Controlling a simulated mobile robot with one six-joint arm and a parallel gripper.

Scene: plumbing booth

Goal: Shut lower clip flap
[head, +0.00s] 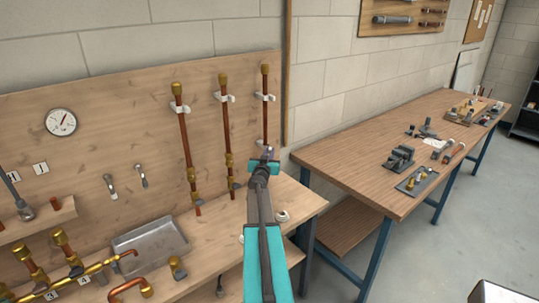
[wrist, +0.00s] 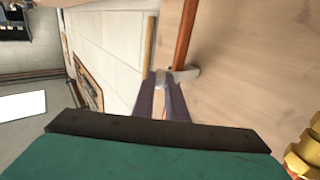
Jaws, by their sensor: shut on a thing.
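My gripper (head: 264,158) is in front of the lower part of the rightmost copper pipe (head: 265,120) on the wooden board. In the wrist view, my gripper's two dark fingers (wrist: 163,82) are close together with a small pale piece between their tips. This piece appears to be the flap of the lower clip. The pale clip (wrist: 186,73) lies right beside the fingertips, against the copper pipe (wrist: 186,35). I cannot tell how far the flap is swung. The upper clip (head: 264,97) is white and sits around the same pipe.
Two more copper pipes (head: 187,145) (head: 225,130) stand to the left. Below are a metal tray (head: 150,247) and brass fittings on the bench. A second wooden workbench (head: 350,160) with tools stands to the right. The floor beyond it is clear.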

